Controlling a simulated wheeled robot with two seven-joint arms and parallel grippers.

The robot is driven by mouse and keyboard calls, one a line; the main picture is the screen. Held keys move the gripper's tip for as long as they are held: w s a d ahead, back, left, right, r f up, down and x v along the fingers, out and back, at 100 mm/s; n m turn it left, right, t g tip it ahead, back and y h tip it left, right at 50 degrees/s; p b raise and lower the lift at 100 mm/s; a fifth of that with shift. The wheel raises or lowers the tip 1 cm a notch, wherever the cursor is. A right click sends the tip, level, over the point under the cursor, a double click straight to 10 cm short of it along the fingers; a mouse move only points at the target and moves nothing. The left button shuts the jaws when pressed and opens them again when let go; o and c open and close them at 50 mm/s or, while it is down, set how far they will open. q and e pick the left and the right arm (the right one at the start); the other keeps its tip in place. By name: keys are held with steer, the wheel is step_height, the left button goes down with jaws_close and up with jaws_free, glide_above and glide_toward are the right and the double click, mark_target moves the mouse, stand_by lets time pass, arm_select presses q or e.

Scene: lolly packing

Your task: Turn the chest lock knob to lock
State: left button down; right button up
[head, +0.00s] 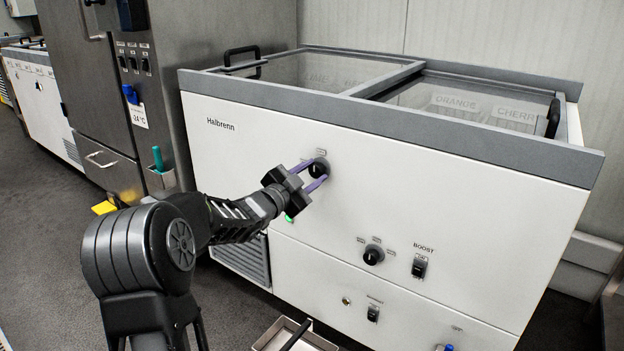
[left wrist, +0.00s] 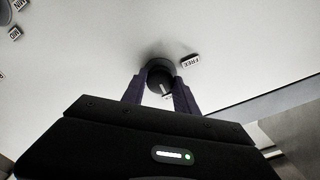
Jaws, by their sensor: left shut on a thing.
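The white chest (head: 400,190) has grey trim, sliding glass lids and the name "Halbrenn" on its front. The black lock knob (head: 318,168) is on the upper middle of the front panel. My left gripper (head: 316,174) is shut on this knob, with its purple fingers on either side of it. In the left wrist view the round dark knob (left wrist: 160,78) sits between the two fingertips (left wrist: 160,90), with a light pointer mark on it. A label reading "FREE" (left wrist: 191,61) is beside the knob. My right gripper is not in view.
A second black knob (head: 373,255) and a BOOST switch (head: 419,268) are lower on the chest front, with another switch (head: 373,313) below. A metal tray (head: 292,336) is at the bottom. A steel cabinet (head: 125,90) stands to the left.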

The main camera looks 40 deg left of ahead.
arm_select(q)
steer(key=shift+f, duration=0.1)
stand_by(0.3)
steer(key=c, duration=0.9)
jaws_free()
steer(key=shift+c, duration=0.2)
steer(key=s+p, duration=0.2)
steer(key=s, duration=0.5)
steer(key=shift+s, duration=0.4)
